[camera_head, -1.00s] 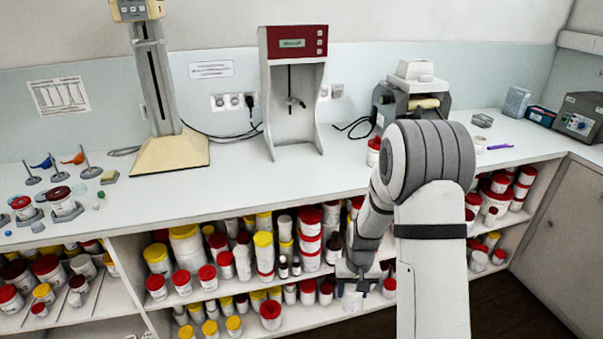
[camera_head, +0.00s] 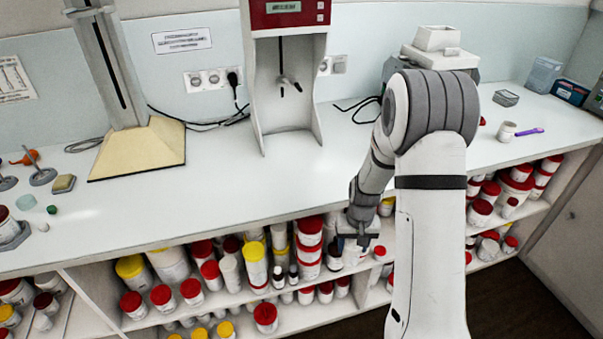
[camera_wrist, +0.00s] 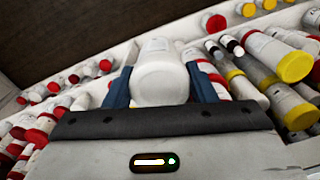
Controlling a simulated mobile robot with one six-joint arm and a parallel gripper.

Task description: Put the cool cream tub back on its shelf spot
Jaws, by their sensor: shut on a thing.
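A plain white tub (camera_wrist: 160,75) is held between the two blue fingers of my gripper (camera_wrist: 160,88) in the wrist view. Its blank side and rounded end face the camera, and no label can be read. In the head view my gripper (camera_head: 357,238) is in front of the upper shelf (camera_head: 240,297) under the counter, right of two dark-capped bottles. The tub is largely hidden by the gripper there. I cannot tell whether it touches the shelf, and its own shelf spot cannot be picked out.
Red- and yellow-capped tubs crowd the shelf left of my gripper, including a tall yellow-capped one (camera_head: 256,268). More red-capped tubs (camera_head: 516,187) fill the shelves at right. The white counter (camera_head: 225,200) lies above, with a red-topped machine (camera_head: 285,75) on it.

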